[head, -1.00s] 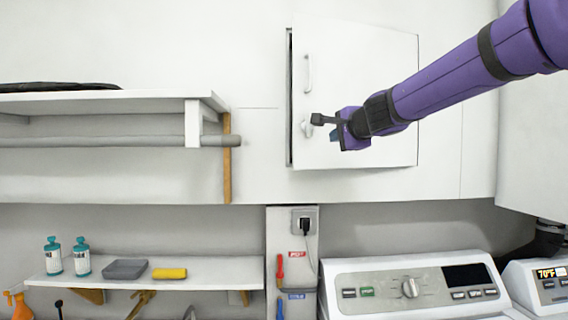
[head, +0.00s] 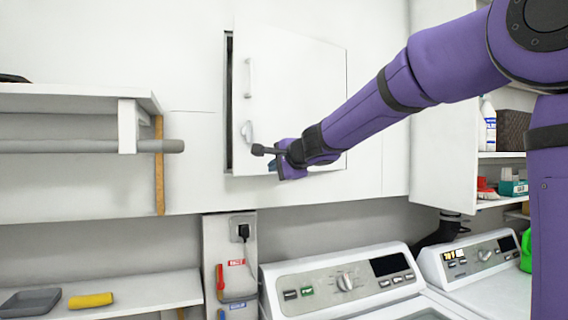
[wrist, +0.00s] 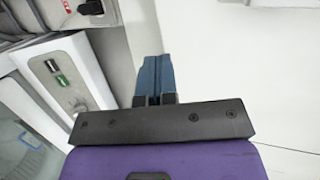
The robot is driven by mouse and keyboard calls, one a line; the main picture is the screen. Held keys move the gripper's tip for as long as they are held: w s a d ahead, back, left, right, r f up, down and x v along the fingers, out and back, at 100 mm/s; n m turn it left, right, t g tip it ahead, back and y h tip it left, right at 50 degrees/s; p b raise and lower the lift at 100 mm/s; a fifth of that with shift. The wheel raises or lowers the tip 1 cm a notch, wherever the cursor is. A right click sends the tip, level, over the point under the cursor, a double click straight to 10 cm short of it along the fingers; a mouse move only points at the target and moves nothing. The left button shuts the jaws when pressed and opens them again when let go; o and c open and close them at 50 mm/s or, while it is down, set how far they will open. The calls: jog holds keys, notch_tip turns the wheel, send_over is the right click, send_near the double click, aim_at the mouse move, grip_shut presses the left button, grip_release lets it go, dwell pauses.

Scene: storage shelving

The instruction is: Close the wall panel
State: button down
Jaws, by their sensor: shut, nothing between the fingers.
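The white wall panel (head: 295,95) is a door on the upper wall. It stands slightly ajar, with a dark gap along its left edge in the head view. My gripper (head: 268,165) is in front of the panel's lower part, just right of and below the knob. In the wrist view its blue fingers (wrist: 150,78) are together and empty, beside a white surface. I cannot tell whether they touch the panel.
A white shelf with a grey rod (head: 90,146) juts out at left. Below the panel are an outlet (head: 242,229) and a washer (head: 340,283). An open cabinet (head: 455,150) with bottles and boxes stands at right.

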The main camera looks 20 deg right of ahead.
aim_at(259, 170)
jog(key=x, duration=0.6)
jog(key=shift+w+r, duration=0.15)
jog(key=shift+r, duration=0.25)
jog(key=shift+w+a, duration=0.1)
jog(key=shift+w, duration=0.25)
jog(key=shift+w+a+r, duration=0.1)
jog(key=shift+w+a, duration=0.15)
jog(key=shift+w, duration=1.3)
jog(key=shift+w+a+r, duration=0.15)
jog(key=shift+w+a, duration=0.1)
jog(key=shift+w, duration=1.35)
jog(key=shift+w+a+r, duration=0.1)
jog(key=shift+w+a, duration=0.15)
jog(key=shift+w, duration=1.3)
